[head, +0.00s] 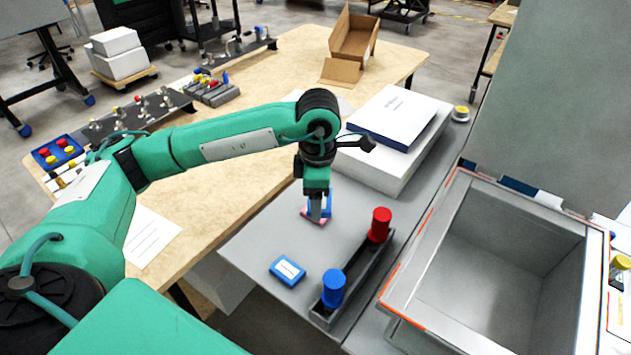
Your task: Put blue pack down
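My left gripper (318,212) points straight down over the grey table top, at the end of the green arm. It appears shut on a blue pack (327,204), which shows upright behind and beside the fingers and is partly hidden by them. A pinkish-red flat piece (314,219) shows at the bottom of the fingers; whether the blue pack touches it I cannot tell. A second blue pack (288,270) with a white label lies flat on the grey surface, nearer the front. My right gripper is not in view.
An open grey box (398,287) stands at the right. White boxes (386,160) are behind the gripper. Grey surface (258,238) left of the packs is clear.

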